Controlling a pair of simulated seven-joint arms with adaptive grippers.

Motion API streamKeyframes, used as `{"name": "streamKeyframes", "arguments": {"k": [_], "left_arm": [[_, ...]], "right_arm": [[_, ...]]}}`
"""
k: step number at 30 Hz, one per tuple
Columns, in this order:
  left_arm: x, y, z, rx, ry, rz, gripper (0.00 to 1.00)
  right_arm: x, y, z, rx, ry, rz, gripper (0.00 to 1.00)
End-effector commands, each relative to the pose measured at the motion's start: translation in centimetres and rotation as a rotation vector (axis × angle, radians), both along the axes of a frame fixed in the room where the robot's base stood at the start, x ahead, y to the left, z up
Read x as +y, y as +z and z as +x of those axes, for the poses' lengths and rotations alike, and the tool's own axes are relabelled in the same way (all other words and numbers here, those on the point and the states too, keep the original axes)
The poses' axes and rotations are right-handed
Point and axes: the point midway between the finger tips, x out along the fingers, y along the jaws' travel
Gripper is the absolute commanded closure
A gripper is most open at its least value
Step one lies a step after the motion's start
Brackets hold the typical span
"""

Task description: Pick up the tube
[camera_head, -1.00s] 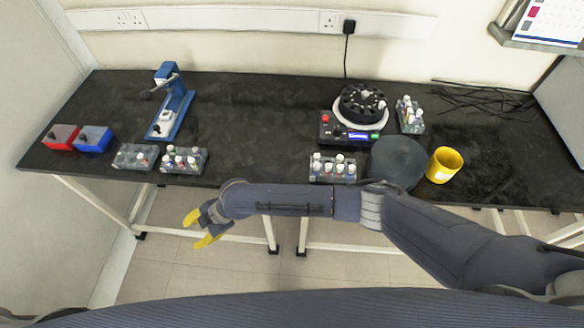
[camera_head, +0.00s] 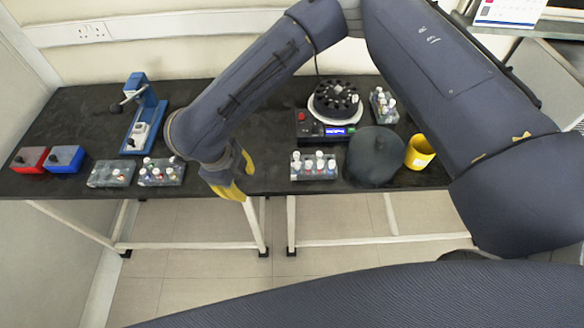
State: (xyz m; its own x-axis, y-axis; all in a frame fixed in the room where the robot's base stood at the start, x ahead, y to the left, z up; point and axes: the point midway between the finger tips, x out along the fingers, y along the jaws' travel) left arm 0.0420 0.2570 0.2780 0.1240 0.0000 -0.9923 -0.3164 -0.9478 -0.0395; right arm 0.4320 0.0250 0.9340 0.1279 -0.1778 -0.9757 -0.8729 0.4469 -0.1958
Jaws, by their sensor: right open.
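Several small capped tubes stand in clear racks. One tube rack (camera_head: 162,183) is at the left front of the black table, beside another rack (camera_head: 110,174) with fewer tubes. A third rack (camera_head: 314,175) is at the front centre. A fourth rack (camera_head: 384,106) is behind, right of the centrifuge. Which tube is meant cannot be told. My right gripper (camera_head: 240,180) has yellow fingertips and is open, with nothing visible between them. It points down near the table's front edge, between the left racks and the centre rack, apart from both. My left gripper is not in view.
The centrifuge (camera_head: 325,131) with its black rotor stands behind the centre rack; its dark round lid (camera_head: 375,157) lies in front. A yellow cup (camera_head: 419,152) stands right of it. A blue device (camera_head: 140,110), a red box (camera_head: 30,158) and a blue box (camera_head: 65,158) are left.

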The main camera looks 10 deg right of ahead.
Motion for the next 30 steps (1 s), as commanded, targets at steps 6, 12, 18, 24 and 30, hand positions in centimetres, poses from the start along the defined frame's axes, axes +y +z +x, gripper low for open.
{"name": "streamKeyframes", "arguments": {"k": [6, 12, 18, 24, 30], "left_arm": [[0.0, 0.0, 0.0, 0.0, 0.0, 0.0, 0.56], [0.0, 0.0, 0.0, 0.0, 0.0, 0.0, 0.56], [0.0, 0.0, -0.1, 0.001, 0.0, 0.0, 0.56], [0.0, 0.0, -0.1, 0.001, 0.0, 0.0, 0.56], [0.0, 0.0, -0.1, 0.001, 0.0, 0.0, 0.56]], "right_arm": [[-5.9, 4.9, 1.5, -0.029, 0.246, -0.222, 0.56], [-8.7, 7.2, 1.9, -0.019, 0.352, -0.333, 0.56], [-10.0, 6.6, 2.2, -0.01, 0.378, -0.361, 0.56], [-11.5, 3.5, 3.1, -0.01, 0.375, -0.357, 0.56], [-13.0, 0.4, 4.1, -0.011, 0.373, -0.358, 0.56]]}}
